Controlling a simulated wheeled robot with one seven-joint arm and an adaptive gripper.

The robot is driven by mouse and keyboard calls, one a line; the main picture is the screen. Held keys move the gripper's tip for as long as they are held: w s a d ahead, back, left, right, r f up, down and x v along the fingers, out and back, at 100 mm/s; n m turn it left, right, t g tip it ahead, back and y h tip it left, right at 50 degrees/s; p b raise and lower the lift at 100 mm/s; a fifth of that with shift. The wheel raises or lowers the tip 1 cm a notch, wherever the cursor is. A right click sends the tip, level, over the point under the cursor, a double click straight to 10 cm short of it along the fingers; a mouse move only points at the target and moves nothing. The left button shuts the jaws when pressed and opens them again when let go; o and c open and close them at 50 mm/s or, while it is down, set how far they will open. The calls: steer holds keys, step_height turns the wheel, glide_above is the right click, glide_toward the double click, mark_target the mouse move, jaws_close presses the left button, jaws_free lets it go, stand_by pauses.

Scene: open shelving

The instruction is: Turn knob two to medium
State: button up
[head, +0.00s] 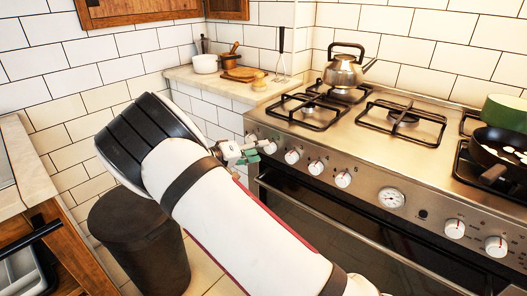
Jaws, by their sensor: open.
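The stove (370,155) has a row of white knobs on its steel front panel. At the left end are the leftmost knob (252,138), the second knob (270,147) and a third knob (292,156). My gripper (254,152), with green fingertips, is open at the left end of this row. It appears close to the leftmost two knobs and partly overlaps them. I cannot tell whether it touches either one. No knob labels can be read, and the settings of the left knobs are too small to tell.
A kettle (344,70) stands on the back left burner. A black pan (499,150) and a green pot (505,113) are at the right. The oven handle (350,235) juts out below the knobs. A dark bin (140,240) stands at the left.

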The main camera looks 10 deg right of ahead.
mark_target(266, 148)
steer(key=shift+x, duration=1.55)
